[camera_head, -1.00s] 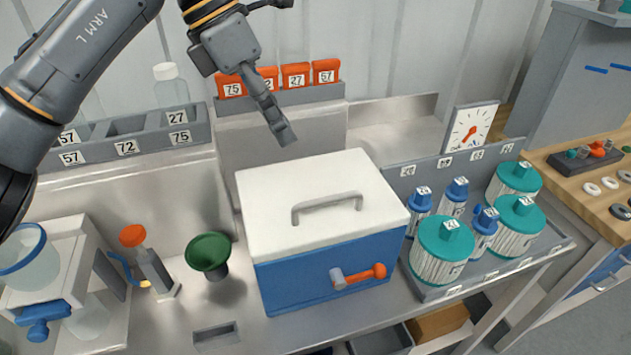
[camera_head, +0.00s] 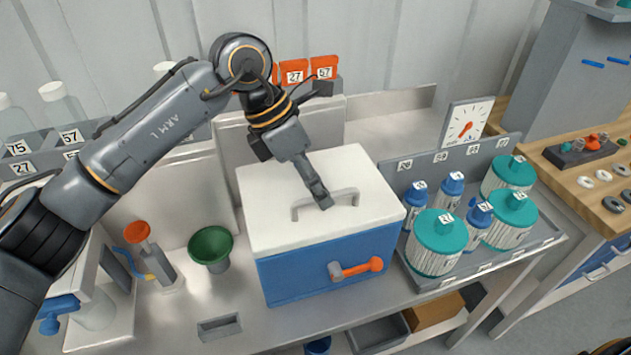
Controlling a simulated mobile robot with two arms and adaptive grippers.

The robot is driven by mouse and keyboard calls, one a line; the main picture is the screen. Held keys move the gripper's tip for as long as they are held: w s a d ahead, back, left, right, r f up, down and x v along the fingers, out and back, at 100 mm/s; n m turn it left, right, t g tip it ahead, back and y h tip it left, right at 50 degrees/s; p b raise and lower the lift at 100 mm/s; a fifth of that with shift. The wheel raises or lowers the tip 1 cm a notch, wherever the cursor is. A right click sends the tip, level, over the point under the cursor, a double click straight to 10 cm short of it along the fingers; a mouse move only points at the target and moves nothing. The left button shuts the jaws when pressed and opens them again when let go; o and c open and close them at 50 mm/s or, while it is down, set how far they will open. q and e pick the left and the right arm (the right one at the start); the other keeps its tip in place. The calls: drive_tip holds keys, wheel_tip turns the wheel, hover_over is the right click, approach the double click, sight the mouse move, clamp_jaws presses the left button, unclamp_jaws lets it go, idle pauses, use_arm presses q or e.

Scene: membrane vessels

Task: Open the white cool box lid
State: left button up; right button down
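The cool box has a blue body (camera_head: 300,280) and a white lid (camera_head: 270,205), which lies flat on it. A grey bar handle (camera_head: 345,194) runs across the top of the lid. An orange-handled latch or tap (camera_head: 360,268) sits on the box's front. My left gripper (camera_head: 325,203) reaches down from the upper left with its fingertips at the handle's middle. The fingers overlap in this view, so I cannot tell whether they are closed on the bar. My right gripper is not in view.
A green funnel (camera_head: 211,245) and an orange-topped tool (camera_head: 140,235) stand left of the box. Teal-lidded jars (camera_head: 437,245) and small blue-capped bottles stand in a tray close on the right. A dial (camera_head: 467,124) is behind them. A small grey block (camera_head: 219,327) lies in front.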

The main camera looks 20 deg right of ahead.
use_arm(q)
drive_tip(key=shift+c, duration=0.5)
clamp_jaws()
drive_tip(key=shift+r, duration=0.15)
